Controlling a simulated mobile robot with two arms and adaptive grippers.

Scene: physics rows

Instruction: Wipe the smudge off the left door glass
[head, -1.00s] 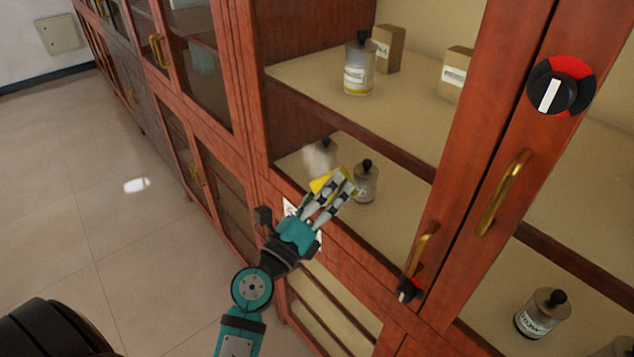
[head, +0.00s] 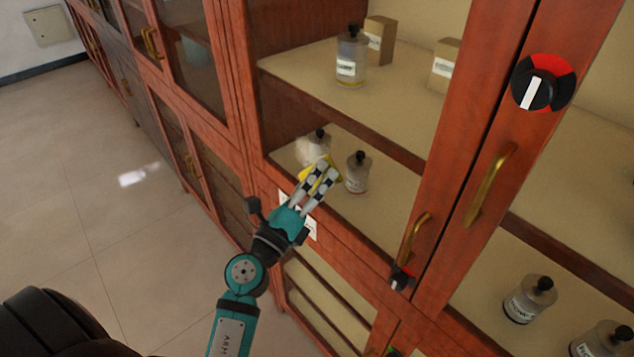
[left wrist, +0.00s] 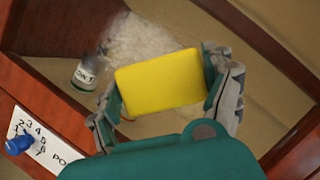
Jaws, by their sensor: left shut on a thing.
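The left door glass (head: 388,190) is in the tall red-brown cabinet; shelves show through it. A whitish, cloudy smudge (head: 308,152) lies on its lower left part, in front of a bottle. In the left wrist view the smudge (left wrist: 140,40) shows just above the sponge. My left gripper (head: 320,173) is shut on a yellow sponge (left wrist: 158,83), held at the smudge's lower right edge. The sponge may hide part of the smudge. Whether it touches the glass I cannot tell. My right gripper is not in view.
Brass handles (head: 490,185) and a round red-and-black dial (head: 543,82) stick out from the door frames at right. A white label (head: 311,228) sits below the glass, partly behind my gripper. Bottles stand inside the cabinet. Open floor (head: 95,190) lies at left.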

